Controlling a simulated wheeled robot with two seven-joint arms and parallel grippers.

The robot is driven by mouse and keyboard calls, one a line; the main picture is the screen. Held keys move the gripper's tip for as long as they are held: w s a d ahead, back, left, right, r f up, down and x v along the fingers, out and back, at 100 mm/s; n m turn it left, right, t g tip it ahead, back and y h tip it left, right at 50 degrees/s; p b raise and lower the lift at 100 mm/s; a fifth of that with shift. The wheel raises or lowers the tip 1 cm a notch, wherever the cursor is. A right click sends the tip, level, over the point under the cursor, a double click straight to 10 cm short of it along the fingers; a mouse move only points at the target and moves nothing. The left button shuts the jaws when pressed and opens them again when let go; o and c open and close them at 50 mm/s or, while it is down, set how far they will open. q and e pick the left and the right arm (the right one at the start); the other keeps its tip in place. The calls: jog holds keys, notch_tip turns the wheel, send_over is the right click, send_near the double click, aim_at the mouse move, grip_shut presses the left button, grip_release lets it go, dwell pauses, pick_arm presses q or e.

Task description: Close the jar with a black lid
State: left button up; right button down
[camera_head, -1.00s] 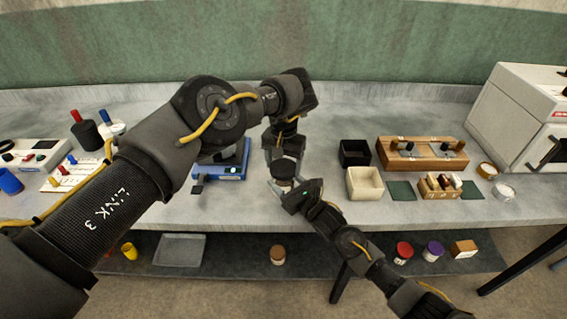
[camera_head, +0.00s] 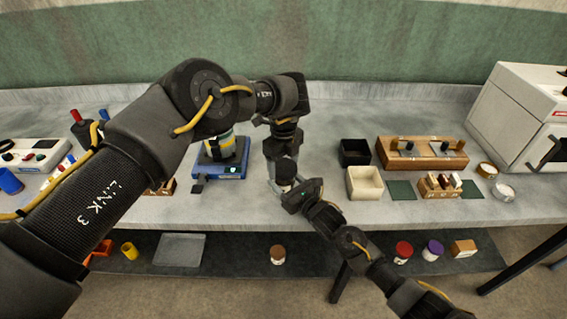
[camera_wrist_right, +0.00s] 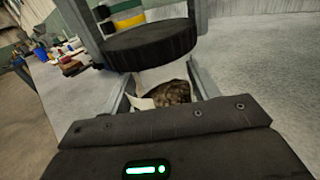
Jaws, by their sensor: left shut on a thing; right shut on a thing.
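The black lid (camera_head: 286,168) is between the fingers of my left gripper (camera_head: 282,160), which comes down from above; it shows large in the right wrist view (camera_wrist_right: 150,44). The jar (camera_wrist_right: 168,94) is directly below the lid, between the fingers of my right gripper (camera_wrist_right: 162,88). Brown grain and a pale label show on the jar. In the head view my right gripper (camera_head: 284,190) reaches in from the lower right. The jar is mostly hidden in the head view.
A blue device (camera_head: 222,170) with a container on it stands to the left. A black box (camera_head: 354,152), a cream box (camera_head: 365,183) and a wooden rack (camera_head: 422,152) stand to the right. The bench front between is clear. A lower shelf holds a brown-lidded jar (camera_head: 278,254).

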pick_arm(q)
jog(key=m, duration=1.2)
jog(key=shift+m, duration=0.3)
jog(key=m, duration=0.5)
jog(key=o, duration=1.2)
notch_tip(320, 180, up, 12)
